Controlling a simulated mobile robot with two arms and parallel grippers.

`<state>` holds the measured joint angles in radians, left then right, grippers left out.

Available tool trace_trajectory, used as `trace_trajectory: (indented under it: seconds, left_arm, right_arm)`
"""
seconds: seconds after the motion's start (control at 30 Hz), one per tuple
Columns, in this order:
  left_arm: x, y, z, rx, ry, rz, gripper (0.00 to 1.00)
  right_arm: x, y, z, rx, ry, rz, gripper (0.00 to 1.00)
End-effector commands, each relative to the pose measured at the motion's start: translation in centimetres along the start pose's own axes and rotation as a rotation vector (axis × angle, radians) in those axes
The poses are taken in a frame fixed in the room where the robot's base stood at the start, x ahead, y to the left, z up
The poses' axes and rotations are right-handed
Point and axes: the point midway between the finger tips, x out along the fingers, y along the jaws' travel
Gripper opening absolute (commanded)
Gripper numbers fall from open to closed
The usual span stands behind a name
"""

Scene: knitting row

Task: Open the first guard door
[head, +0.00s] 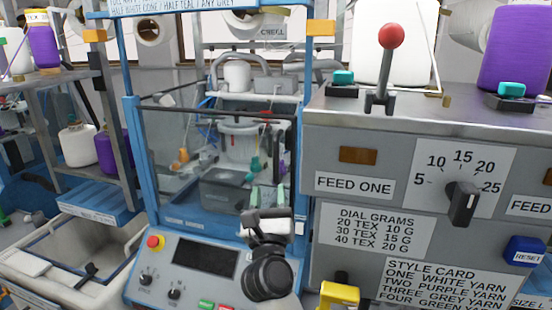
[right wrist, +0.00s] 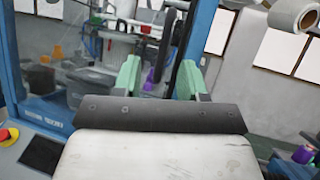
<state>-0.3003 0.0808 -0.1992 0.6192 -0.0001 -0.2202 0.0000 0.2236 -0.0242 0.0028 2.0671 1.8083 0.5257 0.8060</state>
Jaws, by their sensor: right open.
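The first guard door (head: 170,150) is a clear panel with a dark top rail on the front of the blue-framed knitting machine (head: 135,150). It looks shut in the head view. A dark upright bar (right wrist: 166,38), perhaps its handle or edge, shows in the right wrist view beyond the fingers. My right gripper (head: 268,197) is in front of the door's lower right part, with green fingertips pointing at it. In the right wrist view the gripper (right wrist: 158,78) is open, with nothing seen between its fingers. Contact with the door cannot be told. My left gripper is not in view.
A control panel with a dark screen (head: 206,256) and a red stop button (head: 154,242) lies below the door. A grey feed cabinet (head: 330,150) with a red-knobbed lever (head: 391,38) stands close on the right. A bin (head: 40,262) is at the lower left.

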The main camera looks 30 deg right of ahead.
Motion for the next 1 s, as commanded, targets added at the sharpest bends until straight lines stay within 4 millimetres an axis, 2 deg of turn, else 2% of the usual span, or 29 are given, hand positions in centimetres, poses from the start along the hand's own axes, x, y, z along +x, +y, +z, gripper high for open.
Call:
trace_trajectory:
  seconds: [0.1,0.27,0.7,0.83,1.0]
  left_arm:
    - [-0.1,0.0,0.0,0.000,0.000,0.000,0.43]
    - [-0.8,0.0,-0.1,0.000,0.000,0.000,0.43]
    - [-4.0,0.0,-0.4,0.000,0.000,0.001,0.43]
    - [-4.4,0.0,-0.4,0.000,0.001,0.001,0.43]
    - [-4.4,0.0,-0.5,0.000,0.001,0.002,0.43]
  right_arm:
    - [0.9,-0.3,-0.9,0.105,0.079,-0.045,0.42]
    - [2.4,-0.5,-1.1,0.134,0.104,-0.059,0.42]
    - [10.1,-0.9,-1.9,0.129,0.101,-0.057,0.42]
    - [11.2,-0.9,-2.1,0.130,0.100,-0.056,0.42]
    - [11.7,-1.0,-2.4,0.129,0.101,-0.056,0.42]
